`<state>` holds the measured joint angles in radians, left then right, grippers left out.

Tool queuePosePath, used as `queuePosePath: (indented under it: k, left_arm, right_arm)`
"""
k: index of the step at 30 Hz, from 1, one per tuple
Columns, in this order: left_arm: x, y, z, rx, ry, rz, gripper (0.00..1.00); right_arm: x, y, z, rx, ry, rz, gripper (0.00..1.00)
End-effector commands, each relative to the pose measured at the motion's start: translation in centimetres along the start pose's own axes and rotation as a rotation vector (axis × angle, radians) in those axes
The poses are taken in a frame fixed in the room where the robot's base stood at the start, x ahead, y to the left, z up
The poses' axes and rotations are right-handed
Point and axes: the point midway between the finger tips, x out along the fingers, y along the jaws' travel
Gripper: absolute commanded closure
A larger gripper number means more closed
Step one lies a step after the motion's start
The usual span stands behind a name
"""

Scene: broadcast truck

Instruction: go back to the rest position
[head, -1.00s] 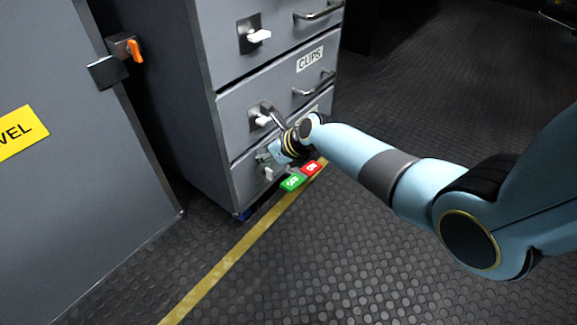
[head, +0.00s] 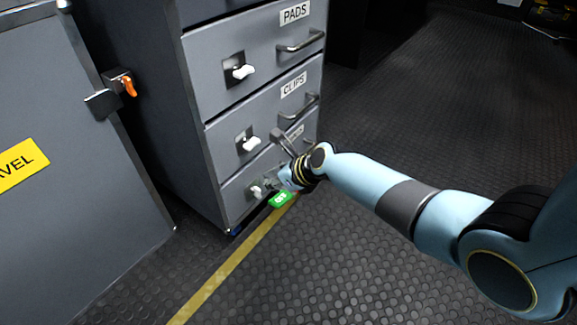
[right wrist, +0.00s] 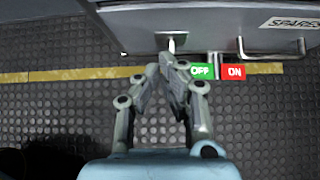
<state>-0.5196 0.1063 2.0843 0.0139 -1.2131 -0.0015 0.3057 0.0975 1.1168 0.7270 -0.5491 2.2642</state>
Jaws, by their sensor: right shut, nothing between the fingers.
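My right gripper (head: 272,183) is low in front of the bottom drawer of a grey cabinet (head: 185,110). In the right wrist view the right gripper (right wrist: 170,60) has its fingertips together with nothing between them. The tips lie close to a white latch knob (right wrist: 172,42) on the drawer front; I cannot tell whether they touch it. In the head view the knob (head: 257,192) shows beside the gripper. A green OFF label (right wrist: 202,71) and a red ON label (right wrist: 234,72) are right of the tips. My left gripper is not in view.
The cabinet's upper drawers read PADS (head: 295,13) and CLIPS (head: 293,84), with bar handles and white knobs. A grey door with an orange latch (head: 130,87) stands at left. A yellow floor line (head: 225,270) runs past the cabinet. Dark studded floor is open to the right.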

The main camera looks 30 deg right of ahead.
Motion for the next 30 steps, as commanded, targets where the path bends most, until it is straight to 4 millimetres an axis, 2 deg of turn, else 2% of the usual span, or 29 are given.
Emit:
queuePosePath:
  k: [1,4,6,12,22,23,26,29,30]
  left_arm:
    - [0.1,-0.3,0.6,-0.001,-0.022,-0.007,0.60]
    - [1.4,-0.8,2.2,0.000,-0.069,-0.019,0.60]
    - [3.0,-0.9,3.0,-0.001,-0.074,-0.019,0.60]
    - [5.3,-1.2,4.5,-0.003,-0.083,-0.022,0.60]
    - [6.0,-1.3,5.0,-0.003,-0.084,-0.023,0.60]
    - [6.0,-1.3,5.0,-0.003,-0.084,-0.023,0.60]
    - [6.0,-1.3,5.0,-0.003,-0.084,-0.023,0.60]
    - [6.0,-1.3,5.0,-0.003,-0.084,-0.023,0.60]
    - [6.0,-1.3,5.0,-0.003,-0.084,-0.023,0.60]
  right_arm:
    - [-1.7,-0.2,0.7,-0.003,-0.004,-0.003,1.00]
    - [-3.5,-0.1,0.6,-0.003,-0.003,-0.002,1.00]
    - [-3.8,-0.1,0.2,-0.002,0.000,-0.002,1.00]
    - [-4.9,-0.1,-0.1,-0.001,0.001,-0.001,1.00]
    - [-5.1,0.0,-0.5,0.001,0.007,0.001,1.00]
    - [-5.2,0.2,-0.9,0.003,0.012,0.003,1.00]
    - [-5.7,1.3,-4.1,0.015,0.052,0.016,1.00]
    - [-7.3,3.7,-9.6,0.017,0.120,0.035,1.00]
    - [-8.4,4.8,-12.0,-0.008,0.157,0.046,1.00]
